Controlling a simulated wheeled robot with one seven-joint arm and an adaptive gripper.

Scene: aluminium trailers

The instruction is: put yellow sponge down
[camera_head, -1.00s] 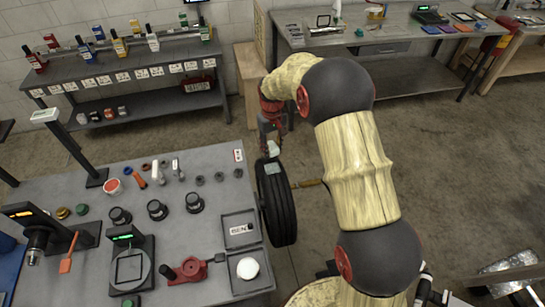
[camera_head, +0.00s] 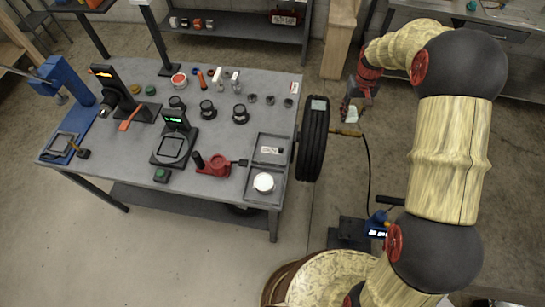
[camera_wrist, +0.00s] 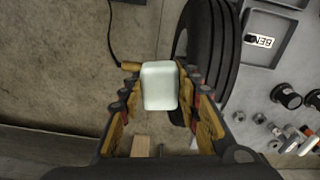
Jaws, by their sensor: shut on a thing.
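My gripper (camera_head: 356,103) is over the floor, right of the table's far right corner. It is shut on a pale, whitish-green block (camera_wrist: 160,86), which looks more white than yellow. In the wrist view the block sits between the two orange-padded fingers, its near end partly framed by them. In the head view the block (camera_head: 349,113) is small at the fingertips, apart from the table.
The grey workbench (camera_head: 230,90) holds dark knobs, a red tool (camera_head: 213,165) and trays (camera_head: 268,148). A black tyre (camera_head: 312,140) stands at its right side, close to my gripper. A yellow-handled tool with a black cable (camera_head: 368,165) lies beside it. Floor is open below.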

